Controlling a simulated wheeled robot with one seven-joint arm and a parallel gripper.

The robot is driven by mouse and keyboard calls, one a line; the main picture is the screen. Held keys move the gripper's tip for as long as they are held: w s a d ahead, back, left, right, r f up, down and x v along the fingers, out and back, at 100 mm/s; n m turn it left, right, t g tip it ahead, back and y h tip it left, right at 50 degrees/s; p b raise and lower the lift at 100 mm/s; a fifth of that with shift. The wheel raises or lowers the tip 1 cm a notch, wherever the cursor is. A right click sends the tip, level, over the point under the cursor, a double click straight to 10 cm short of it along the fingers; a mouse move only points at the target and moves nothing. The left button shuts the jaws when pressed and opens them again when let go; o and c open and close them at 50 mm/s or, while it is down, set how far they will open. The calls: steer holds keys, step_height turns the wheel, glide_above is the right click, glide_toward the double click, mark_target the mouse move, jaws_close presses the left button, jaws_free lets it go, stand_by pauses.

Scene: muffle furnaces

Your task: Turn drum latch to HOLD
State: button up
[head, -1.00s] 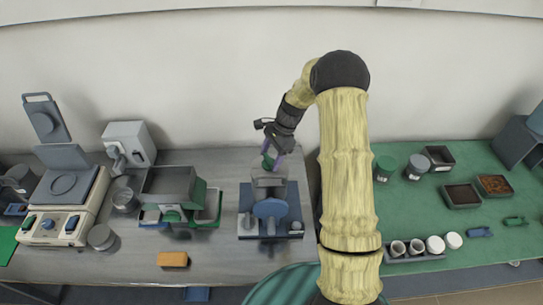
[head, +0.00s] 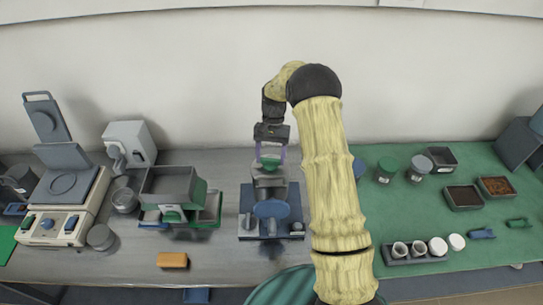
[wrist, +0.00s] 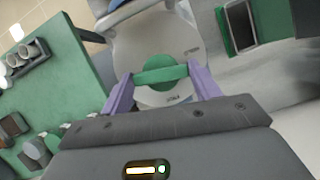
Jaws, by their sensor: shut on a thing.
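The drum latch is a green bar handle (wrist: 160,74) on a pale round plate (wrist: 140,42) with small dark markings, too small to read. In the head view the green latch (head: 270,162) tops a grey device on a blue base (head: 247,222). My gripper (wrist: 160,80) has two purple fingers, one at each end of the bar, and is shut on it. In the head view my gripper (head: 270,155) points down over the device. The bar lies nearly level across the wrist view. I cannot tell which marking it points to.
A grey tray-topped device (head: 168,187) with green parts stands to the left, and an orange block (head: 172,260) lies in front of it. Lidded jars (head: 386,168) and open trays (head: 462,196) stand on the green mat at right. The bench front near the device is clear.

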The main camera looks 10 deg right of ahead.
steer(key=shift+w+n+h, duration=0.1)
steer(key=shift+n+h, duration=0.3)
steer(key=shift+n, duration=0.7)
steer(key=o, duration=1)
steer(key=shift+r, duration=0.1)
steer(key=shift+w+b+v, duration=0.15)
steer(key=shift+b+v, duration=0.45)
steer(key=shift+v, duration=3.7)
steer(key=shift+w+b+v, duration=0.1)
steer(key=shift+b+v, duration=0.45)
steer(key=shift+v, duration=3.8)
steer(key=shift+a, duration=0.1)
